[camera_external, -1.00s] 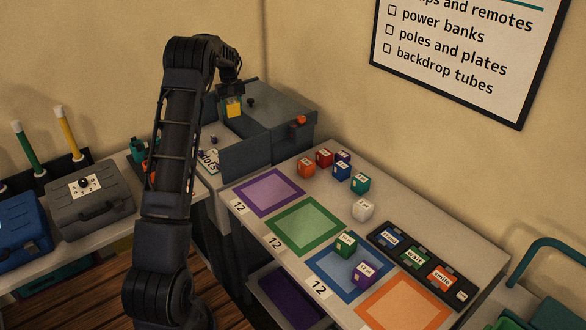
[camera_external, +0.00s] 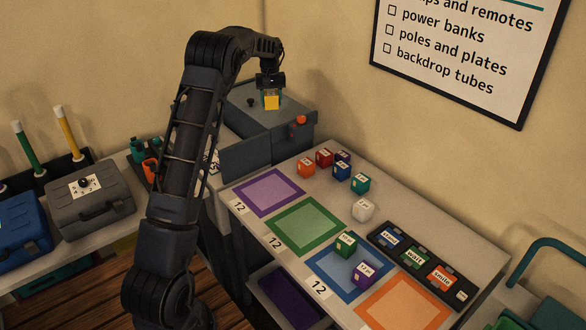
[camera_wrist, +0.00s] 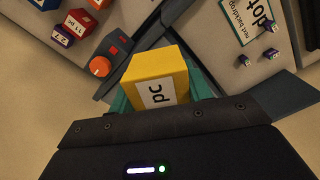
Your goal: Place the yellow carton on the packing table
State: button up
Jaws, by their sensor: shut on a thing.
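The yellow carton (camera_external: 271,102) is a small box held in my gripper (camera_external: 271,92), above the grey machine in the external view. In the wrist view the carton (camera_wrist: 156,82) has a white label reading "pc" and sits between the teal fingers of my gripper (camera_wrist: 160,95), which is shut on it. The packing table (camera_external: 330,184) stretches to the right and nearer the camera, with purple, green, blue and orange squares marked on its top. The carton is off the table, up in the air.
Orange, red, blue, teal and white boxes (camera_external: 362,209) stand along the table's back. A green box (camera_external: 345,244) and a purple box (camera_external: 364,272) are on the blue square. A dark tray (camera_external: 415,262) lies at right. The purple, green and orange squares are empty.

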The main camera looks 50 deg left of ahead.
jog(key=w+d+m, duration=0.3)
jog(key=w+d, duration=0.3)
jog(key=d, duration=0.6)
jog(key=w+d+m, duration=0.3)
jog(key=w+d, duration=0.2)
jog(key=d, duration=0.7)
jog(key=m, duration=0.6)
send_over(385, 207)
notch_tip(385, 207, down, 20)
jog(key=shift+w+r, duration=0.1)
jog(key=shift+w, duration=0.05)
jog(key=shift+f, duration=2.6)
jog(key=shift+f, duration=0.1)
jog(key=o, duration=0.8)
jog(key=shift+o, duration=1.2)
